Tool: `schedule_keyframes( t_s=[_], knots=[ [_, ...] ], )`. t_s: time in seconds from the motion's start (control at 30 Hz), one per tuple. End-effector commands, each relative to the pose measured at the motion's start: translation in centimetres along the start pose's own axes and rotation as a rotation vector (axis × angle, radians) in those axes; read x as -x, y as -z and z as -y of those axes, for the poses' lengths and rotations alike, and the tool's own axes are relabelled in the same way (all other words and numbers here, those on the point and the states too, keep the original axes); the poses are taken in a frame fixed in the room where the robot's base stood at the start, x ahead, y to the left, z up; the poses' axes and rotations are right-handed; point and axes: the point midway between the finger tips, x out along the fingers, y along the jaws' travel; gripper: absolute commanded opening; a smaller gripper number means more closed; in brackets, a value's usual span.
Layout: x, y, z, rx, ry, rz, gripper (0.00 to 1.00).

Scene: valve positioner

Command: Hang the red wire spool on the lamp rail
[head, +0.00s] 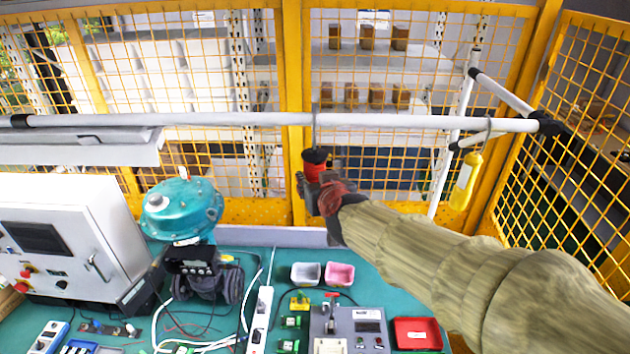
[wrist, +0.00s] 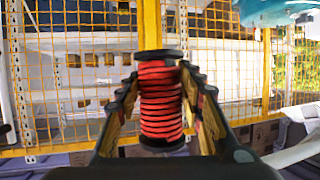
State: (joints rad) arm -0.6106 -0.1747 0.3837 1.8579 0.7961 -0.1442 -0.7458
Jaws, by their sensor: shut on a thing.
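The red wire spool (head: 316,168) has black end flanges and stands upright in my gripper (head: 322,190) in the head view. In the wrist view the spool (wrist: 160,100) sits between the two fingers of my gripper (wrist: 160,85), one against each side. The white lamp rail (head: 220,120) runs level across the head view, just above the spool. A thin grey hook (head: 315,118) rises from the spool's top and crosses the rail in the picture. I cannot tell whether it rests over the rail or stands in front of it.
A yellow tag or bottle (head: 466,181) hangs from the rail's right part by a hook. Yellow mesh fencing (head: 295,60) stands behind. Below, the green bench (head: 255,262) carries a teal valve actuator (head: 181,210), a grey cabinet (head: 70,240), trays and wiring.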

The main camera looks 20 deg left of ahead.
Motion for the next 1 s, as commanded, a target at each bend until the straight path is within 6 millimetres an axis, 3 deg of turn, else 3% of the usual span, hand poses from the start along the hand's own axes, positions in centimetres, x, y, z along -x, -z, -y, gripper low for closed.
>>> schedule_keyframes(
  t_s=[0.13,0.17,0.4,0.53,0.83,1.0],
  knots=[
    [0.1,0.2,0.0,0.000,0.000,-0.002,0.02],
    [0.1,0.2,0.0,0.000,0.000,-0.002,0.39],
    [0.0,0.1,0.0,0.000,0.000,-0.001,0.52],
    [0.0,0.1,0.0,0.000,0.000,-0.001,0.59],
    [0.1,-0.1,0.0,0.000,0.000,0.002,0.59],
    [1.5,0.0,0.0,0.000,0.000,0.000,0.59]
  ],
)
